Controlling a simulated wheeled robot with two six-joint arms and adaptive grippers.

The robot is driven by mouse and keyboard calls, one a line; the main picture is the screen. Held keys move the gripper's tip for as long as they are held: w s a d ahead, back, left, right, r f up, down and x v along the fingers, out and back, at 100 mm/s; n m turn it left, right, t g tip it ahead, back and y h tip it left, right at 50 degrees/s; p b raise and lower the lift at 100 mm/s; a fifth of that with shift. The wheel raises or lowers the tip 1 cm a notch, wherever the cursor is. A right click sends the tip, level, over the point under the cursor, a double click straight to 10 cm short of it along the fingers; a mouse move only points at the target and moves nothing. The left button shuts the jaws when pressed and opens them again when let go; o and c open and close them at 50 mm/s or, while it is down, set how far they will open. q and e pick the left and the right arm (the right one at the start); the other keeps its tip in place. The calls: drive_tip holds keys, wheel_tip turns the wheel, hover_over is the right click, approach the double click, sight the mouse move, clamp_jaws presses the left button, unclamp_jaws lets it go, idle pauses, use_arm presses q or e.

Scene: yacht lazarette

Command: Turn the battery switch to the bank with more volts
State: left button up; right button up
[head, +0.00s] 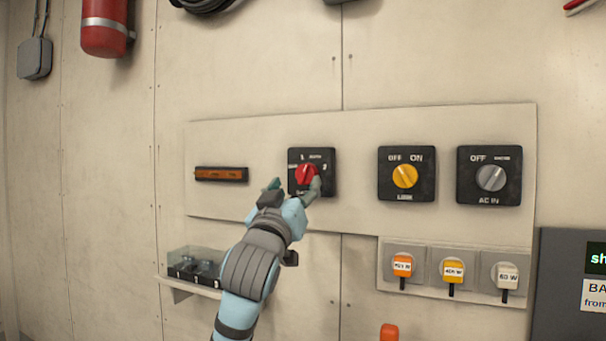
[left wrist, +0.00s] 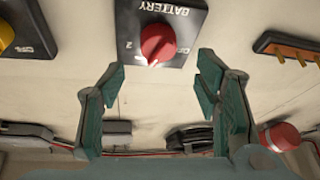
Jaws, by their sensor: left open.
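The battery switch (head: 325,160) is a black square plate with a red knob (head: 306,173), mounted on the pale wall panel. In the left wrist view the knob (left wrist: 158,43) appears upside down, with the word BATTERY above it and a 2 at its left. My left gripper (head: 294,187) is at the switch, covering its lower part in the head view. In the left wrist view the left gripper (left wrist: 160,72) is open, its fingertips on either side of the knob with gaps visible. The knob's exact setting is hard to read. My right gripper is not in view.
A dark strip with an orange face (head: 221,173) is left of the switch, its markings unreadable. A yellow knob (head: 404,176) and grey knob (head: 491,178) are to the right. A clear-covered box (head: 195,264) sits below left. A partly cropped sign (head: 596,290) is at right.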

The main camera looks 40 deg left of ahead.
sight(303, 176)
use_arm(q)
drive_tip(key=x, duration=0.5)
drive_tip(key=shift+w+a+r+p, duration=0.1)
drive_tip(key=shift+w+p, duration=0.3)
drive_tip(key=shift+c, duration=0.3)
drive_tip(key=c, duration=1.1)
drive_tip(key=shift+o, duration=0.2)
